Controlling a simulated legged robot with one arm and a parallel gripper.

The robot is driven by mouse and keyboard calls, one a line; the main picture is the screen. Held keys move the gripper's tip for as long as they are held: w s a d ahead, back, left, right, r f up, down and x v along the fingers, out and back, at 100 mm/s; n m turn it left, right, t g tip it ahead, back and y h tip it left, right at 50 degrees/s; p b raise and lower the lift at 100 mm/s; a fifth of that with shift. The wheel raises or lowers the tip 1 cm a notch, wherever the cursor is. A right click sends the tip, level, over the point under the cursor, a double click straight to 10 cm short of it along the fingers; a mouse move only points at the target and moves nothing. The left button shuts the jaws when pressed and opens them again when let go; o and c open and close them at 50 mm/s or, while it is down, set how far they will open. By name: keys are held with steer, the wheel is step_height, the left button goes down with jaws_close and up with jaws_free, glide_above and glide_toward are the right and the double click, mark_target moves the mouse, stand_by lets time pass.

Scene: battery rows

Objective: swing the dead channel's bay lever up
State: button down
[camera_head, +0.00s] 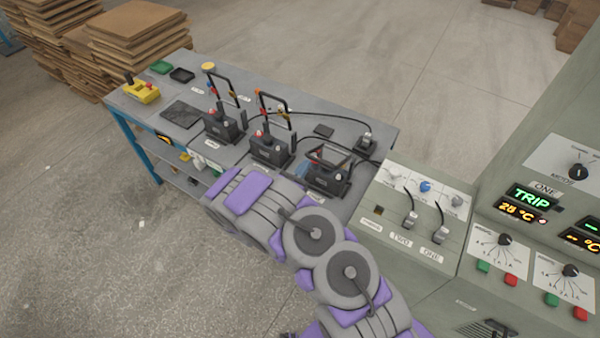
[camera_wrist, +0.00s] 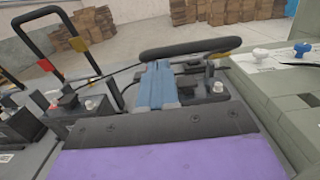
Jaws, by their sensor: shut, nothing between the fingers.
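Three dark battery bays stand in a row on the bench. The nearest bay (camera_head: 327,180) has its black bar lever (camera_head: 331,155) low and slanting. In the wrist view this lever (camera_wrist: 190,48) crosses just beyond my fingertips. The middle lever (camera_head: 274,107) and the far lever (camera_head: 221,90) stand upright. My gripper's blue fingers (camera_wrist: 157,85) are shut and empty, close under the left end of the low lever; contact is unclear. In the head view, my arm partly hides the fingers. The panel shows a green TRIP readout (camera_head: 531,198) under the label ONE.
The grey console (camera_head: 425,205) adjoins the bench's right side, with plugged leads (camera_head: 411,220) and knobs. Black cables cross the bench behind the bays. A yellow box (camera_head: 142,91) and dark tray (camera_head: 182,75) lie at the far end. Open floor lies left.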

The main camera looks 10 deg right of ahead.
steer(key=w+r+g+y+p, duration=0.1)
steer(key=r, duration=0.1)
steer(key=w+d+r+g+y+p, duration=0.1)
steer(key=r, duration=0.2)
steer(key=w+d+r+g+p, duration=0.1)
steer(key=r, duration=0.1)
steer(key=shift+w+d+r+y+p, duration=0.1)
steer(key=shift+d+r+y+p, duration=0.1)
steer(key=shift+y+p, duration=0.15)
steer(key=w+d+r+g+y+p, duration=0.3)
steer(key=w+p, duration=0.3)
steer(key=p, duration=0.4)
steer(key=shift+d+r+g, duration=0.5)
steer(key=shift+d+r, duration=0.2)
steer(key=shift+d, duration=0.2)
